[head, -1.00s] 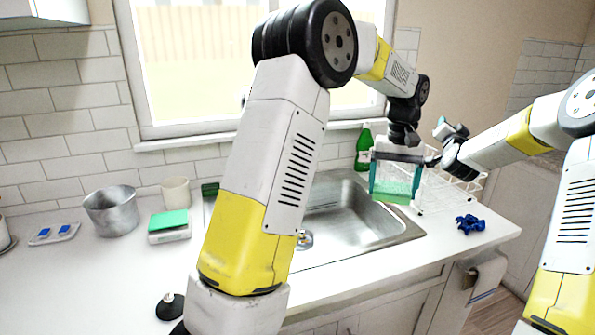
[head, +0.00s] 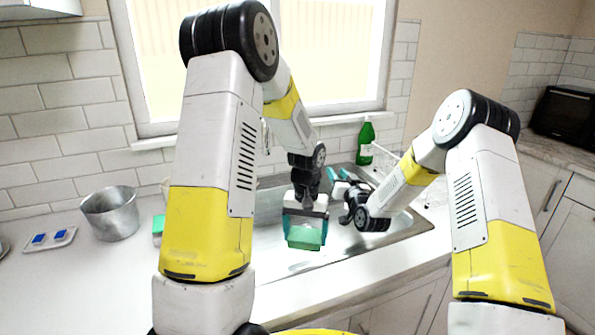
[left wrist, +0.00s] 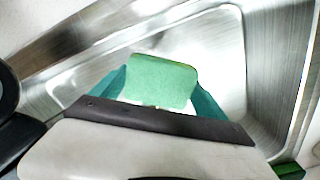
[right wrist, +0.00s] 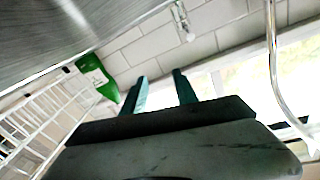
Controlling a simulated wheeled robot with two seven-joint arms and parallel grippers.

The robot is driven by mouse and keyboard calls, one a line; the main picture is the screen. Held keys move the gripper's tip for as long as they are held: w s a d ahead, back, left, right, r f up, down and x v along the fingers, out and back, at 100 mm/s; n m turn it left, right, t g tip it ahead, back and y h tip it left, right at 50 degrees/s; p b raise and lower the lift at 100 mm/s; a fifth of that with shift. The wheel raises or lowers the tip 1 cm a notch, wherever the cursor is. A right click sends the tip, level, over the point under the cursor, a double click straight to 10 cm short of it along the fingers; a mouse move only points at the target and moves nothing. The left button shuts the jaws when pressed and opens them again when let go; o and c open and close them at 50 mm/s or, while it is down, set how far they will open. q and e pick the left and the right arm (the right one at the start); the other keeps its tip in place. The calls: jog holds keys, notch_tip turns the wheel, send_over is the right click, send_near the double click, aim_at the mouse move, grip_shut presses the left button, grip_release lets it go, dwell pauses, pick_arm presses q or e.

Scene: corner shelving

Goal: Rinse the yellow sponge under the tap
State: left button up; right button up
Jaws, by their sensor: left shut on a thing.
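My left gripper (head: 306,228) points down over the sink (head: 408,228), shut on a green, sponge-like block (head: 304,238). The block also shows between the teal fingers in the left wrist view (left wrist: 162,82), above the steel basin. I see no yellow sponge; the held block looks green. My right gripper (head: 337,173) is beside and slightly above the left one, on its right. In the right wrist view its teal fingers (right wrist: 160,92) stand apart with nothing between them. A curved chrome pipe, seemingly the tap (right wrist: 271,70), is at the right of that view. I see no water.
A green bottle (head: 366,140) stands behind the sink. A white wire rack (right wrist: 40,120) shows in the right wrist view. A metal pot (head: 112,214) and a small tray with blue pieces (head: 50,239) stand on the left counter. My left arm hides part of the sink.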

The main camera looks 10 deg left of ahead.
aim_at(290, 238)
pick_arm(q)
jog(key=s+a+f, duration=0.2)
jog(key=a, duration=0.1)
jog(key=shift+s+a+f, duration=0.1)
jog(key=shift+a+f, duration=0.1)
jog(key=shift+a, duration=0.2)
pick_arm(e)
jog(key=s+a+f+n+g+y, duration=0.1)
jog(key=s+a+f+n+y, duration=0.15)
jog(key=a, duration=0.35)
jog(key=shift+m+h, duration=0.35)
jog(key=shift+h, duration=0.1)
jog(key=x, duration=1)
jog(key=shift+w+a+f, duration=0.15)
jog(key=shift+w+a, duration=0.05)
jog(key=shift+w, duration=0.15)
jog(key=shift+c, duration=0.2)
grip_shut()
jog(key=shift+d, duration=0.1)
